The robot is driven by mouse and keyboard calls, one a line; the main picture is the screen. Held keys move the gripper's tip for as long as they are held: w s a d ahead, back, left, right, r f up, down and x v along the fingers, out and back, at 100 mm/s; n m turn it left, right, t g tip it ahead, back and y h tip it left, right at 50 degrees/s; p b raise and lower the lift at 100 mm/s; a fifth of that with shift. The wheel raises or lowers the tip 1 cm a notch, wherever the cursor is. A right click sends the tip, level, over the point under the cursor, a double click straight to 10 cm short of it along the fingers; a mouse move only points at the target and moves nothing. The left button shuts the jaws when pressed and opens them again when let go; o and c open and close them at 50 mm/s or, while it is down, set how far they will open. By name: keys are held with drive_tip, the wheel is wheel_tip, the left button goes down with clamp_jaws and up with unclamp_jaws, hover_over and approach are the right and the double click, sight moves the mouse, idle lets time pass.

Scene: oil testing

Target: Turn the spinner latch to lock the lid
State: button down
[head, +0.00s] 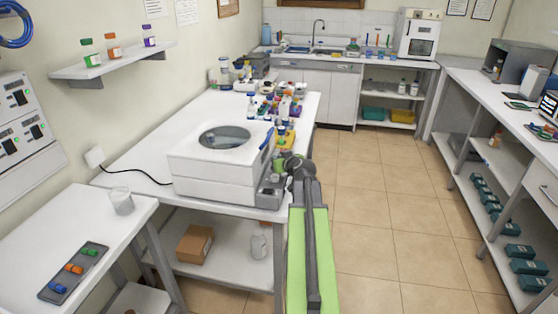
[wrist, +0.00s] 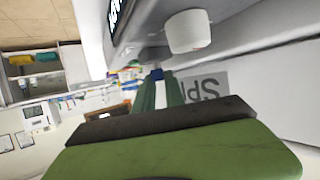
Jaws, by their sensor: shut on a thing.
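The white spinner (head: 190,160) stands on the bench, its lid (head: 185,138) down, with a round window on top. A blue latch (head: 267,141) shows at the lid's front right corner, standing at a slant. My gripper (head: 277,163) is at that corner, close by the machine's right side. In the wrist view my gripper's two green fingers (wrist: 159,86) reach to the machine and are shut on a small blue piece (wrist: 157,74), which looks like the latch. The fingers hide most of it. Whether the latch is locked cannot be told.
A white round knob (wrist: 188,32) sticks out near the fingers in the wrist view. Racks of coloured bottles (head: 285,106) stand behind the spinner. A beaker (head: 120,202) and a tray of coloured tubes (head: 72,272) are on the near left table. The tiled floor (head: 380,210) is clear.

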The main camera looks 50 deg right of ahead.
drive_tip(key=shift+w+a+m+g+h, duration=0.15)
drive_tip(key=shift+m+g+h, duration=0.45)
drive_tip(key=shift+m+h, duration=0.3)
drive_tip(key=shift+a+m+g+h, duration=0.15)
drive_tip(key=shift+m+g+h, duration=0.45)
drive_tip(key=shift+m+h, duration=0.3)
drive_tip(key=shift+m+g, duration=0.3)
drive_tip(key=c, duration=1.4)
unclamp_jaws()
